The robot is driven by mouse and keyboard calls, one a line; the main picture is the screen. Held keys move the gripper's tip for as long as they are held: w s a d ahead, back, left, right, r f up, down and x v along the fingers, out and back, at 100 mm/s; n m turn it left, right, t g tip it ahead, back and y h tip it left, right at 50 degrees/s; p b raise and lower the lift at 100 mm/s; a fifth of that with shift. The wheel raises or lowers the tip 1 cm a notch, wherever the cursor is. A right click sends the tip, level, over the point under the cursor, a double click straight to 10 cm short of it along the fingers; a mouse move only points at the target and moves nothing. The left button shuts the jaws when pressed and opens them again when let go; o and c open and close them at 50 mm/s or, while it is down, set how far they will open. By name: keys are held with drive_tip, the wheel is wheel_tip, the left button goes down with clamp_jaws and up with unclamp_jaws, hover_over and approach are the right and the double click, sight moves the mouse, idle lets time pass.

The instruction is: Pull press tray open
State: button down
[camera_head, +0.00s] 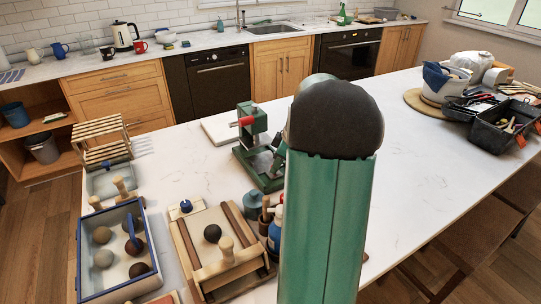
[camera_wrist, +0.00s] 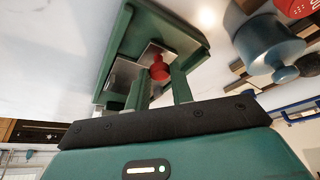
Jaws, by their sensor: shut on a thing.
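The green press (camera_head: 247,160) stands on the white counter, left of my arm in the head view; my arm hides part of its right side. The press also fills the upper middle of the wrist view (camera_wrist: 185,32), seen tilted. A grey metal plate (camera_wrist: 122,76) shows within its frame, with a red knob (camera_wrist: 160,72) in front. My gripper (camera_wrist: 160,76) is shut on the red knob, one finger on each side. How far the tray stands out from the press cannot be told. My fingertips are not clearly visible in the head view.
A wooden board with rails (camera_head: 187,238) and a blue-rimmed tray (camera_head: 80,262) with clay balls lie front left. A teal jar (camera_head: 252,203) stands close to the press; it shows in the wrist view (camera_wrist: 266,44). A black tool caddy (camera_head: 482,133) is far right. The counter's right middle is clear.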

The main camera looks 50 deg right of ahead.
drive_tip(key=s, duration=0.1)
drive_tip(key=s+a, duration=0.1)
drive_tip(key=s, duration=0.1)
drive_tip(key=shift+s, duration=0.2)
drive_tip(key=c, duration=1.2)
unclamp_jaws()
drive_tip(key=v, duration=1.3)
drive_tip(key=shift+r, duration=0.4)
drive_tip(key=shift+s, duration=0.1)
